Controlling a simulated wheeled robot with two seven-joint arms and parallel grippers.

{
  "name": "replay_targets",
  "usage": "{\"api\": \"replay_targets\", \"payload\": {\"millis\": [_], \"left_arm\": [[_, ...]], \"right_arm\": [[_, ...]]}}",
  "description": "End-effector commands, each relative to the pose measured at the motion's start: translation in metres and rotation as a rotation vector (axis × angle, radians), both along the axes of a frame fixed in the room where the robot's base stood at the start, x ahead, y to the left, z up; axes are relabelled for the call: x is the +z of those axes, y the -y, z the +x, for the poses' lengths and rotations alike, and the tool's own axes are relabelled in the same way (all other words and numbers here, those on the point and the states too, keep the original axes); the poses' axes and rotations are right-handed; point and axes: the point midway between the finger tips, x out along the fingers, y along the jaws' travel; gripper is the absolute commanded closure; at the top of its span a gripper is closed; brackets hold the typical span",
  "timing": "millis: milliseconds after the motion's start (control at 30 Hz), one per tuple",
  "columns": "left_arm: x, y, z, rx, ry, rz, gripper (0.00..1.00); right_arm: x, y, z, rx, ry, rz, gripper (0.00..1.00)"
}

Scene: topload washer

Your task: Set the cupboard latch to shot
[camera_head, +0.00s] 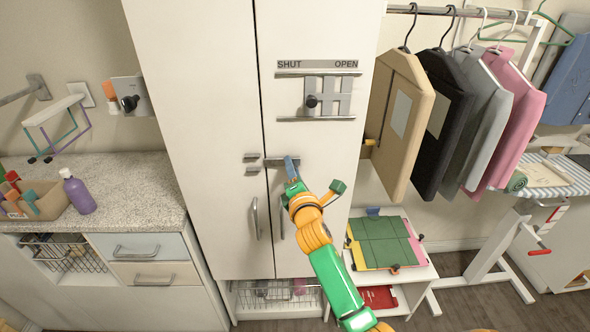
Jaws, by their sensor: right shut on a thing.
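The tall white cupboard (200,120) has two doors that meet at a vertical seam. A grey bolt latch (275,161) sits across the right door near that seam. Its bar reaches left to about the seam, and small grey keeper pieces (252,163) sit on the left door. My right gripper (291,164) is at the latch's right end, shut on the latch, and its fingers cover that end. I cannot tell whether the bar's tip is inside the keeper. My left gripper is out of view.
Above the latch is a SHUT/OPEN plate (345,91) with a dark knob (312,101). Vertical door handles (255,218) are below the latch. A low white stand with a green board (382,243) and hanging garments (400,105) are at right. A counter (135,190) is at left.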

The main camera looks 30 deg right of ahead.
Motion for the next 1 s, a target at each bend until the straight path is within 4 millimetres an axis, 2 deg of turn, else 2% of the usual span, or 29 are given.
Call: {"api": "replay_targets", "payload": {"millis": [33,233,567,600,667,1000], "left_arm": [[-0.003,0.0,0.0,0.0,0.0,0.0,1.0],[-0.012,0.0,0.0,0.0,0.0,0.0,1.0],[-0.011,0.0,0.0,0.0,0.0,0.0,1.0],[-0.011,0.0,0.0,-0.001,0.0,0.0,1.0],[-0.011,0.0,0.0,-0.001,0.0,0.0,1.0],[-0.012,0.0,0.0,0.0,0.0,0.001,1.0]], "right_arm": [[0.007,-0.007,0.005,0.003,0.019,-0.008,1.0],[0.006,-0.034,0.022,0.003,0.02,-0.009,1.0],[0.01,-0.04,0.025,0.003,0.021,-0.009,1.0],[0.01,-0.04,0.025,0.003,0.021,-0.009,0.58],[0.009,-0.04,0.025,0.004,0.021,-0.009,0.42],[0.004,-0.039,0.024,0.002,0.009,-0.004,0.41]]}}
